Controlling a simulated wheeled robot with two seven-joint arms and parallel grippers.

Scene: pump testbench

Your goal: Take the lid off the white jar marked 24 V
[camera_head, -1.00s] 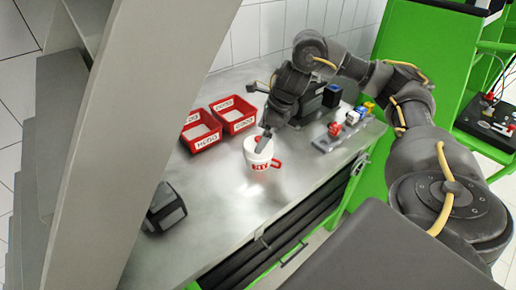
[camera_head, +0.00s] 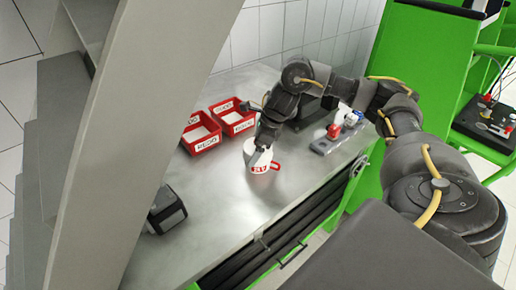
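The white jar (camera_head: 256,163) with red lettering, too small to read surely, and a red handle at its right stands upright on the metal bench. My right gripper (camera_head: 262,143) is over the jar's top, pointing down. It hides the lid and its red knob, so I cannot tell whether the fingers touch or hold the lid. My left gripper is not in view.
Two red labelled bins (camera_head: 201,133) (camera_head: 232,117) stand behind and left of the jar. A grey rack (camera_head: 334,141) with red and white-blue parts is to the right. A dark box (camera_head: 166,209) lies front left. A grey panel (camera_head: 150,110) blocks the left side.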

